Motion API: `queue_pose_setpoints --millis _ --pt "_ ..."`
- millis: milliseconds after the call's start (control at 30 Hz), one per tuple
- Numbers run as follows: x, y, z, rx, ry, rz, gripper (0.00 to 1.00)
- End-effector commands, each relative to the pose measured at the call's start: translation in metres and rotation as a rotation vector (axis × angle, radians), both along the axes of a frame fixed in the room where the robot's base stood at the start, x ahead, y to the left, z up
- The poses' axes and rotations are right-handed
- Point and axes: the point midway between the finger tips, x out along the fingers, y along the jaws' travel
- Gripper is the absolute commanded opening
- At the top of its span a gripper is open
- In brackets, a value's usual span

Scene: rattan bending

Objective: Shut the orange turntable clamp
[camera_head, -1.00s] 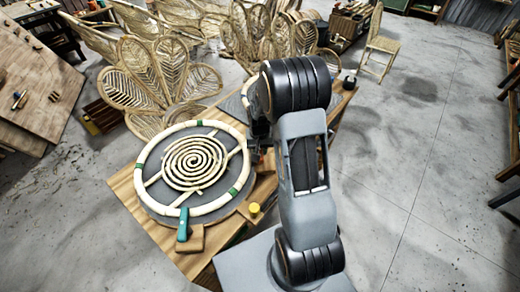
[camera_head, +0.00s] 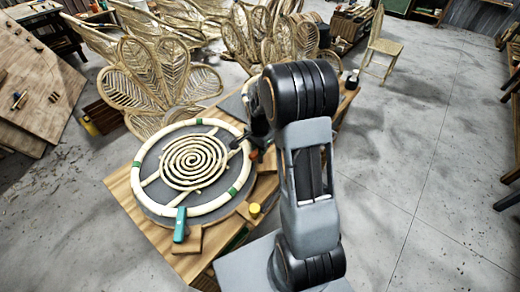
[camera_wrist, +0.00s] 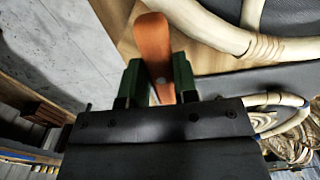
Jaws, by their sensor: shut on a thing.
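The orange clamp handle (camera_wrist: 153,45) stands between my green finger pads in the wrist view. My gripper (camera_wrist: 157,85) is shut on it. In the head view a small orange part (camera_head: 254,155) shows at the right edge of the grey turntable (camera_head: 165,196), just below my dark gripper body. My arm hides most of the fingers there. A pale rattan ring (camera_head: 143,180) lies on the turntable around a rattan spiral (camera_head: 193,163). The clamp's base is mostly hidden, so I cannot tell its angle exactly.
A teal clamp (camera_head: 180,225) stands at the turntable's front edge on a wooden block. Rattan chairs (camera_head: 145,85) stand behind. The concrete floor at right (camera_head: 420,150) is clear.

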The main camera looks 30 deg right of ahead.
Motion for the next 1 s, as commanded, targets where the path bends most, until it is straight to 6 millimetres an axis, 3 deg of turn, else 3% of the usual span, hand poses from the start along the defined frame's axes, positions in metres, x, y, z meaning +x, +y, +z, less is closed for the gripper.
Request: queue_pose_setpoints --millis 600,1000 --pt "0.005 0.0014 0.0 0.002 -0.003 -0.539 0.04" --pt "0.0064 0.0011 0.0007 0.002 -0.002 -0.721 0.04"
